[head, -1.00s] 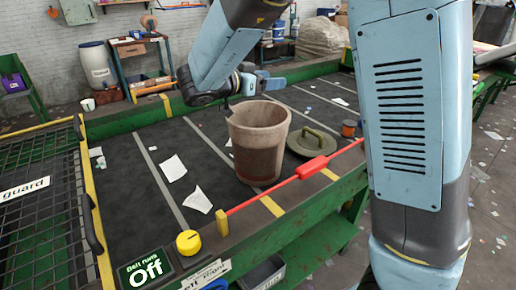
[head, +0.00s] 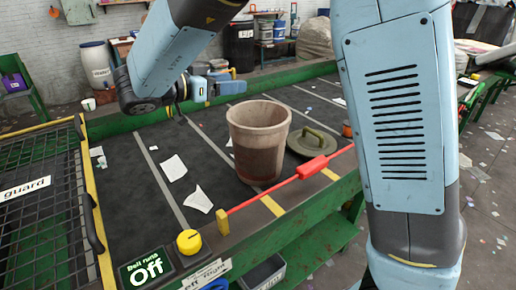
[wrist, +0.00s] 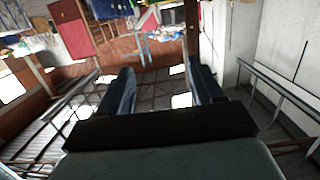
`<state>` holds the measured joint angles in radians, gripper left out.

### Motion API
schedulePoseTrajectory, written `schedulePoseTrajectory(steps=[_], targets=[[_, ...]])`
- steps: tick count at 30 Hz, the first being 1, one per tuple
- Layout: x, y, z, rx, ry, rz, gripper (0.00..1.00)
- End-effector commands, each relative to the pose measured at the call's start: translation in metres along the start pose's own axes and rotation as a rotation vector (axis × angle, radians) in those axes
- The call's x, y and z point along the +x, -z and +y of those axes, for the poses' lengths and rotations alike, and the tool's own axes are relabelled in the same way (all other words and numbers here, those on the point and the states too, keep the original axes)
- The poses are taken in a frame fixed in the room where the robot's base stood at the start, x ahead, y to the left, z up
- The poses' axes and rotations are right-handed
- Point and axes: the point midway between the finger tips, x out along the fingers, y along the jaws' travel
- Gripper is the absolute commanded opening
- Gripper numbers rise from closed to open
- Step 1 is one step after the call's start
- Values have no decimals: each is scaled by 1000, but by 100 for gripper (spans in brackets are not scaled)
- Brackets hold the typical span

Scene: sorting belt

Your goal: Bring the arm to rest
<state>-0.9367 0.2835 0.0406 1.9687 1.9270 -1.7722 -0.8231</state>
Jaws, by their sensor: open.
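My gripper (head: 226,88) is open and empty in the head view. It is raised over the far side of the belt, behind and to the left of the brown bucket, and points to the right. In the wrist view my gripper (wrist: 160,84) shows its two dark fingers spread apart with nothing between them. My upper arm link fills much of the right of the head view.
The brown bucket (head: 258,140) stands upright on the dark belt (head: 130,205), beside a green lid (head: 312,142). A red lever (head: 313,166) runs along the near edge. A black mesh guard (head: 40,225) stands left.

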Motion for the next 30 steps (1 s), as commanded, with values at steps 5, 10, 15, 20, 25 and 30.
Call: schedulePoseTrajectory(steps=[5,10,15,20,25,30], targets=[[2,2,-1,7,8,-2,66],[30,22,-15,95,120,-29,66],[71,62,-38,231,355,-72,66],[96,100,-49,309,586,-110,66],[107,131,-43,325,814,-155,66],[109,146,-21,269,1005,-214,66]])
